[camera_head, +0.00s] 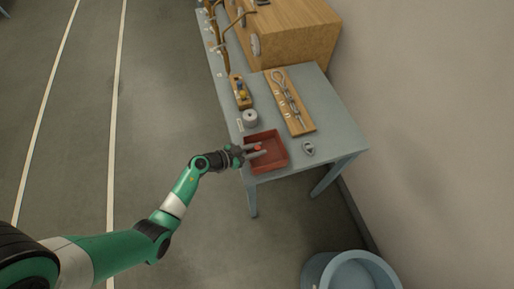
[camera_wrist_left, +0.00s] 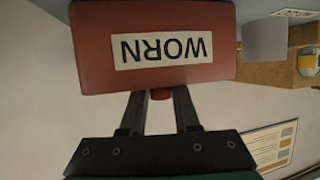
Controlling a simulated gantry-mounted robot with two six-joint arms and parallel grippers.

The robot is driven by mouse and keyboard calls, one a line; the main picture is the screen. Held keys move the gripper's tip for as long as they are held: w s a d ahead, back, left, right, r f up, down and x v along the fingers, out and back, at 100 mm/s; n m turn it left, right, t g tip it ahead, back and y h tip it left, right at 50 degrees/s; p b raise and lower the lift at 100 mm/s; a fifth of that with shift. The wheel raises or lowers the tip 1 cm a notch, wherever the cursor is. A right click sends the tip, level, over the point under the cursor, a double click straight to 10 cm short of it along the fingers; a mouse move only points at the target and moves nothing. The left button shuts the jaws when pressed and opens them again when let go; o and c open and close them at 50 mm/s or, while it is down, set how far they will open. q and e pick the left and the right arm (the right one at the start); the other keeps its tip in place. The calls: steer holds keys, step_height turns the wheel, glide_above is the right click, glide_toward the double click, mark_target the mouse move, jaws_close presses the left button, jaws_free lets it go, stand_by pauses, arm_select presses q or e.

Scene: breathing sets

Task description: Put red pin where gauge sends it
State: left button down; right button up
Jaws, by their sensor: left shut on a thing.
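The red pin (camera_head: 257,148) shows as a small red spot between the fingers of my left gripper (camera_head: 257,151) in the head view. My left gripper is shut on it, over the red tray (camera_head: 280,163) at the table's near end. In the left wrist view, the tray wall (camera_wrist_left: 90,40) bears a label (camera_wrist_left: 160,48) reading WORN, upside down. A bit of the red pin (camera_wrist_left: 160,93) shows between the fingers; the fingertips are hidden behind the wall. A grey round ring-like piece (camera_head: 250,118), perhaps the gauge, stands behind the tray. My right gripper is not in view.
A wooden block with coloured pegs (camera_head: 240,92) and a wooden board with a metal tool (camera_head: 304,126) lie farther back. A small metal piece (camera_head: 308,149) lies right of the tray. A wooden cabinet (camera_head: 300,40) stands behind. A blue bin (camera_head: 318,272) is on the floor.

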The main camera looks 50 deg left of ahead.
mark_target(258, 147)
arm_select(q)
steer(key=c, duration=0.6)
jaws_free()
steer(key=shift+c, duration=0.2)
steer(key=shift+r, duration=0.5)
steer(key=p+v, duration=0.2)
steer(key=v, duration=0.1)
steer(key=shift+s+r, duration=0.1)
steer(key=shift+r, duration=0.35)
steer(key=p+v, duration=0.3)
steer(key=v, duration=0.5)
steer(key=shift+s+f, duration=0.2)
steer(key=shift+s, duration=0.15)
